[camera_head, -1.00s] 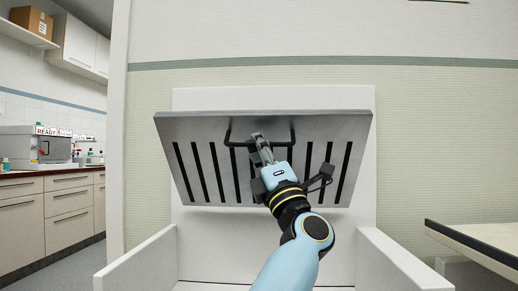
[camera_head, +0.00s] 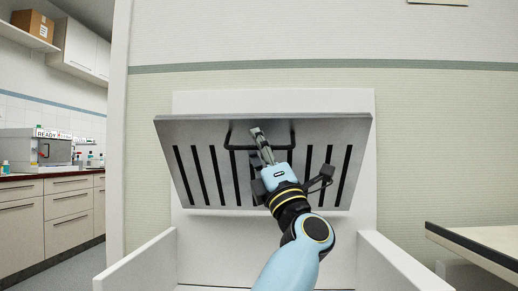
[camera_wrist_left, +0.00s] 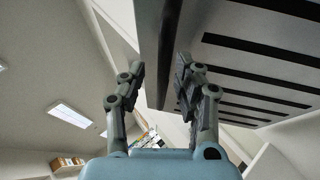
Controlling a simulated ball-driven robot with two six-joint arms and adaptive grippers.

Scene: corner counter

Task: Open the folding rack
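The folding rack (camera_head: 203,194) is a grey slotted panel hinged against a white back board, tilted out with its slotted face towards me. A dark U-shaped handle (camera_head: 280,148) is fixed to this face near the top. My left gripper (camera_head: 257,132) reaches up over the handle's crossbar from below. In the left wrist view, the fingers of my left gripper (camera_wrist_left: 160,75) are apart. A dark bar, which looks like the handle (camera_wrist_left: 170,50), runs between them; I cannot tell whether they touch it. The rack's slotted face (camera_wrist_left: 240,65) fills the right there. My right gripper is not in view.
White side walls (camera_head: 138,262) and (camera_head: 398,265) flank the space below the rack. A table edge (camera_head: 475,245) stands at the right. Drawers and a counter (camera_head: 60,205) lie at the far left. The wall above the rack is clear.

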